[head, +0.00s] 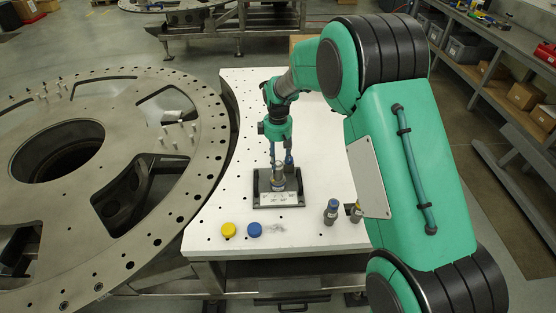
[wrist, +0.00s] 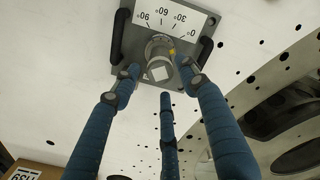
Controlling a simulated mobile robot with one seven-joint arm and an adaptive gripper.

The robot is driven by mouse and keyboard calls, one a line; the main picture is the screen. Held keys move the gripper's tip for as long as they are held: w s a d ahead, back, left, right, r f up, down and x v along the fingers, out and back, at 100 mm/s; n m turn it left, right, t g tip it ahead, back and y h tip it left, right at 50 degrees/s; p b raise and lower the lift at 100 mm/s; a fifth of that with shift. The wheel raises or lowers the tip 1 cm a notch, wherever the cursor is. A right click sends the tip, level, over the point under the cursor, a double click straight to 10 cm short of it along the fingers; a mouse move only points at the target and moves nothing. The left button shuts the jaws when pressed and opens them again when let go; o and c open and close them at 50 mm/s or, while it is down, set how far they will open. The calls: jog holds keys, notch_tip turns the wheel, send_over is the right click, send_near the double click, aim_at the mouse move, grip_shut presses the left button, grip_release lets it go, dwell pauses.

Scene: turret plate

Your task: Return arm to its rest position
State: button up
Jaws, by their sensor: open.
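My teal arm (head: 385,150) reaches over the white table, and my gripper (head: 281,165) points down above a dark fixture (head: 295,187). In the wrist view my gripper (wrist: 160,80) shows three blue fingers spread apart. The fixture in the wrist view (wrist: 128,48) has two black handles and a white angle scale (wrist: 172,17) marked 0, 30, 60 and 90. A grey cylinder (wrist: 160,48) with a square top and a yellow mark stands upright in it. The fingertips are close around the cylinder; I cannot tell whether they touch it.
A yellow cap (head: 228,230) and a blue cap (head: 254,230) lie at the white table's (head: 215,205) front edge. Two dark cylinders (head: 331,211) stand to their right. A large round turret plate (head: 40,215) is at the left. Shelves with boxes (head: 525,95) are at the right.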

jog(key=shift+r+p, duration=0.9)
jog(key=shift+r, duration=1.3)
jog(key=shift+s+d+r, duration=0.15)
jog(key=shift+d+r, duration=0.05)
jog(key=shift+r, duration=0.15)
jog(key=s+d+r+m+t+b, duration=0.1)
jog(key=s+d+r+m+b, duration=0.3)
jog(key=s+r, duration=0.45)
jog(key=s+d+r+m+t+b, duration=0.25)
jog(key=s+d+r, duration=0.4)
jog(key=s, duration=0.35)
jog(key=s+d+f+m+t+b, duration=0.1)
jog(key=s+d+m+b, duration=0.1)
jog(key=s, duration=1)
jog(key=s+d+f+m+t+b, duration=0.1)
jog(key=s+d+m+b, duration=0.2)
jog(key=s, duration=1)
jog(key=d+b, duration=0.1)
jog(key=b, duration=0.1)
jog(key=shift+f+b, duration=0.35)
jog(key=shift+b, duration=0.05)
